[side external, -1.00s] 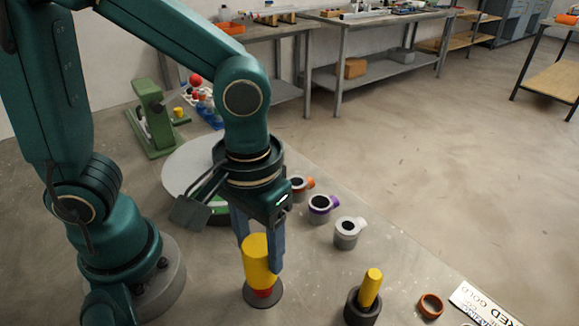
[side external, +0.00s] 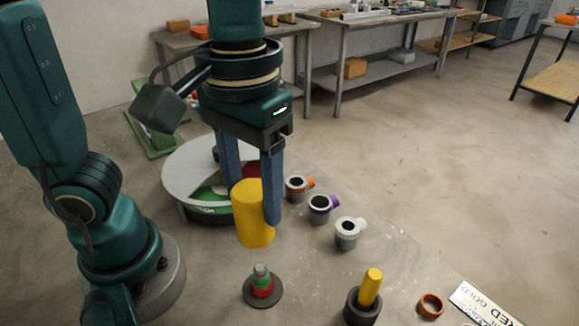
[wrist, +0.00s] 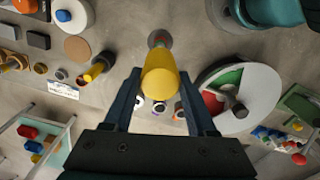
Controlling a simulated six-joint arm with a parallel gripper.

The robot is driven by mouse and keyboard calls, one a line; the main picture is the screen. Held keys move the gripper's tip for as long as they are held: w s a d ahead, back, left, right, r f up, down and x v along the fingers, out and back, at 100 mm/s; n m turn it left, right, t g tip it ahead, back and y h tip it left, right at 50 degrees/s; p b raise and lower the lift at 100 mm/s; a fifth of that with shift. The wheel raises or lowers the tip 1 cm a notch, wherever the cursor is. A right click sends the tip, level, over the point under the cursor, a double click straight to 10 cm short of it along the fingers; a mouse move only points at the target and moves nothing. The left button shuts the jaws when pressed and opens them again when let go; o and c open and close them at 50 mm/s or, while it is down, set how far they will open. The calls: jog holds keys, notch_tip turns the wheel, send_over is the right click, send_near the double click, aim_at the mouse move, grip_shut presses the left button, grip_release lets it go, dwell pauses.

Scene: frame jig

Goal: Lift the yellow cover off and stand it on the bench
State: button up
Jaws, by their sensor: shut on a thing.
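The yellow cover (side external: 252,215) is a plain upright cylinder held in the air between the fingers of my gripper (side external: 252,190). My gripper is shut on it; the cover also shows between the fingers (wrist: 160,105) in the wrist view (wrist: 160,77). Below the cover, clear of it, a small stack of red, green and grey pieces (side external: 262,281) stands on a dark round base (side external: 275,297) on the bench (side external: 200,290).
A round tray with coloured sectors (side external: 180,178) stands behind the gripper. Cups with orange (side external: 298,186), purple (side external: 320,207) and white (side external: 346,232) parts line the right. A dark holder with a yellow peg (side external: 368,290) stands front right, near an orange ring (side external: 430,305). Bench between stack and holder is clear.

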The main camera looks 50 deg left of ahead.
aim_at(256, 188)
jog(key=shift+r, duration=2.05)
jog(key=shift+w+d, duration=0.1)
jog(key=shift+w, duration=0.05)
jog(key=shift+w+a+f+n, duration=1.05)
jog(key=shift+w+f, duration=0.3)
jog(key=shift+f, duration=1.45)
jog(key=shift+w+a+f+n, duration=1)
jog(key=shift+w+f, duration=0.35)
jog(key=shift+f, duration=1.45)
jog(key=shift+w+a+f+n, duration=1.05)
jog(key=shift+w+f, duration=0.3)
jog(key=shift+f, duration=1.45)
jog(key=shift+f, duration=0.25)
jog(key=shift+f, duration=0.25)
